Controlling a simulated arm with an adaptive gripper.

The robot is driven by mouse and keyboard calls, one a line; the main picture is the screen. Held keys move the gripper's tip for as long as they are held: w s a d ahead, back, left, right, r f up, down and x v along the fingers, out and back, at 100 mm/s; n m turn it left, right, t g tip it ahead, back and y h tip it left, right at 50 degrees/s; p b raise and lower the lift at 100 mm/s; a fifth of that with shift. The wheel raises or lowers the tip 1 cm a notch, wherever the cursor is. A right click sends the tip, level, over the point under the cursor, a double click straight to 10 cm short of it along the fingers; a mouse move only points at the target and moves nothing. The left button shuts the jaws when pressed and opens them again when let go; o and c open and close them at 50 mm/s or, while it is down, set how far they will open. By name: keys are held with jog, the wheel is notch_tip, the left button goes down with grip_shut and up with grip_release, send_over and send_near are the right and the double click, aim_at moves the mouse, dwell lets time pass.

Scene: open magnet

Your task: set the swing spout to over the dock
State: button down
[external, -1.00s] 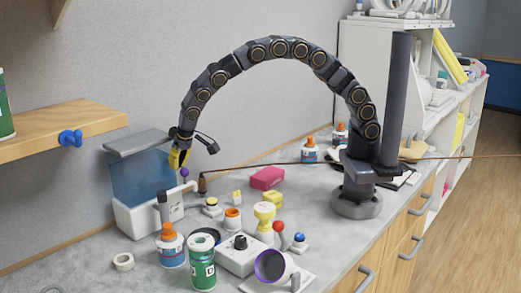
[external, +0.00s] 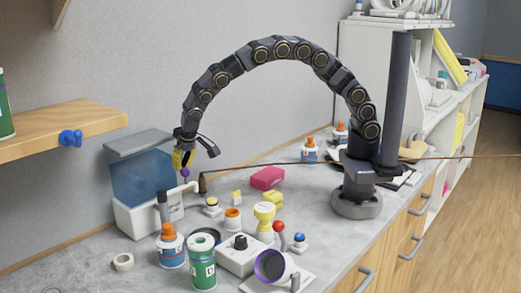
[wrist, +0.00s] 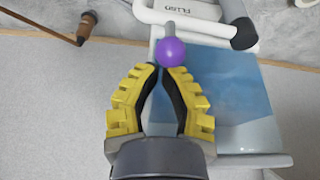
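The white swing spout (external: 183,188) reaches out from the white dispenser with the blue tank (external: 140,180). It also shows as a white tube at the top of the wrist view (wrist: 190,20). A purple ball knob (wrist: 170,51) stands on a grey stem on the spout; it shows just below my gripper in the external view (external: 185,173). I cannot tell which thing is the dock.
A brown nozzle-like piece (external: 202,184) on a thin rod stands right of the spout. A wooden shelf (external: 70,130) juts out left.

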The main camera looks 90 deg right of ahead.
aim_at(189, 172)
jog(key=s+a+m, duration=0.1)
jog(key=m, duration=0.1)
jog(key=s+a+m+g, duration=0.1)
jog(key=shift+a+m+h, duration=0.1)
jog(key=shift+m+h, duration=0.3)
jog(key=shift+s+a+m+g, duration=0.35)
jog(key=shift+a+m, duration=0.45)
jog(key=shift+m, duration=0.15)
jog(key=shift+s+a+m+g, duration=0.2)
jog(key=shift+a+m+g, duration=0.1)
jog(key=shift+a+m, duration=0.6)
jog(key=shift+s+a+m+g, duration=0.35)
jog(key=shift+a+m, duration=0.4)
jog(key=shift+m, duration=0.2)
jog(key=shift+a, duration=0.1)
jog(key=v, duration=1)
jog(key=shift+w+a, duration=0.2)
